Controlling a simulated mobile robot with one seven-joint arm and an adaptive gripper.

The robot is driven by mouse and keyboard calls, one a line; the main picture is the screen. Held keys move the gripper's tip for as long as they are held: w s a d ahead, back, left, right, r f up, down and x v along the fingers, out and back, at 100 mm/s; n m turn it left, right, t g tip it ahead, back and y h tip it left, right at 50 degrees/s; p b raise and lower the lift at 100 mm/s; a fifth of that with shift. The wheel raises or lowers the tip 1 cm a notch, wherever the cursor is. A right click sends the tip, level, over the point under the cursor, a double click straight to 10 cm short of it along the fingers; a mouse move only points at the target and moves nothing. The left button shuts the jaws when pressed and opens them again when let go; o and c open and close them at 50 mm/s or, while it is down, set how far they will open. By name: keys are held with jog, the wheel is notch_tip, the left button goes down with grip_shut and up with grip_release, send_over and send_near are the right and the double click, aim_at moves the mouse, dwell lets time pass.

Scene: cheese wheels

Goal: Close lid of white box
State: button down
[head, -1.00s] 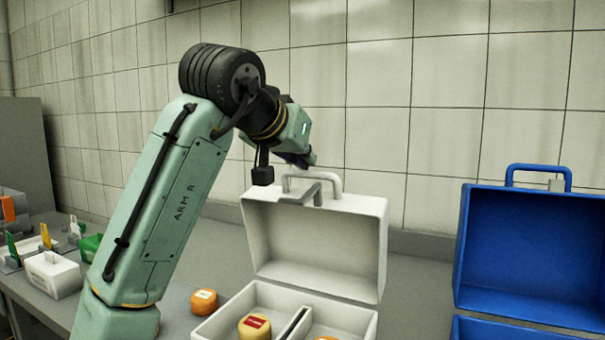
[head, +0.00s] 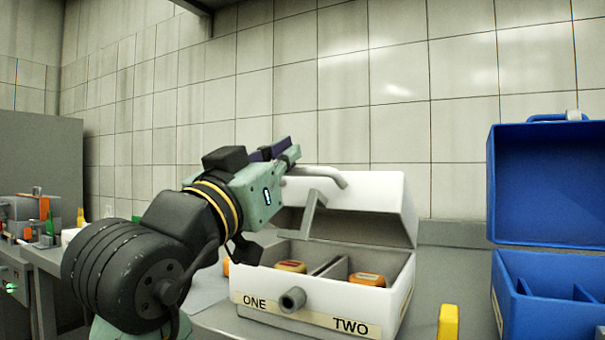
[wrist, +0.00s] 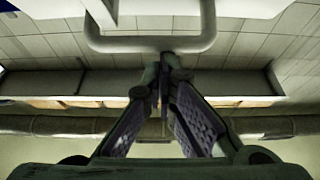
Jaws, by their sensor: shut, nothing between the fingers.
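The white box (head: 375,325) stands on the counter, with the labels ONE and TWO on its front. Its lid (head: 390,195) is partly lowered, tilted forward over the open base, with a clear gap between them. The grey lid handle (head: 330,177) and a hanging grey latch (head: 312,215) are on the lid's front edge. My gripper (head: 288,153) is shut and empty, at the lid's upper left by the handle. In the wrist view, my fingertips (wrist: 168,60) meet close to the handle bar (wrist: 150,44); whether they touch it I cannot tell.
Cheese wheels (head: 367,279) sit in the box's divided compartments. An open blue box (head: 545,185) stands at the right. A yellow object (head: 448,322) is on the counter between the boxes. Small items (head: 42,215) stand at the far left. The tiled wall is behind.

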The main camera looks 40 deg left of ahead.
jog(key=s+d+f+t+b, duration=0.1)
jog(key=s+f+t+b, duration=0.3)
jog(key=f+b, duration=0.5)
jog(key=shift+s+f+y+b, duration=0.3)
jog(key=shift+f+b, duration=0.1)
jog(key=shift+f, duration=1.35)
